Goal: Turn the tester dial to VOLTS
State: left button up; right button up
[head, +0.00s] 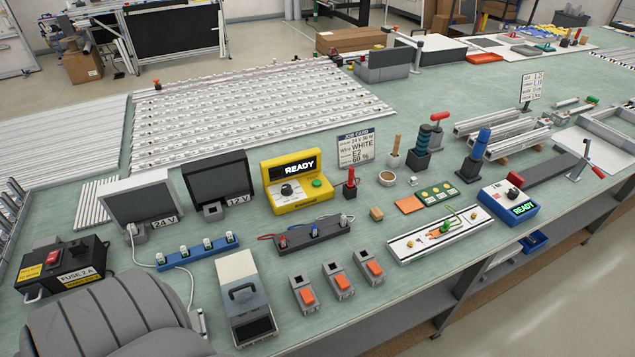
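A yellow tester (272,201) stands at the middle of the bench, its dark screen lit with READY. A dark round dial (287,190) sits on its front face, left of a green button (317,183). The marks around the dial are too small to read, so I cannot tell which setting it points at. A blue unit (515,217) at the right also shows READY and has a dark knob and a red part on top. Neither of my grippers shows in the head view; a grey ribbed part of mine fills the bottom left.
Close by the tester stand a black monitor (217,179), a dark block of terminals (313,233) and a red-handled tool (350,184). A job card (357,147) stands behind. Several grey switches with orange rockers and a grey handled box (240,284) stand in front.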

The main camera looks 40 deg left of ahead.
aim_at(287, 190)
jog(key=z, duration=1.65)
jog(key=i, duration=1.65)
jog(key=u, duration=3.25)
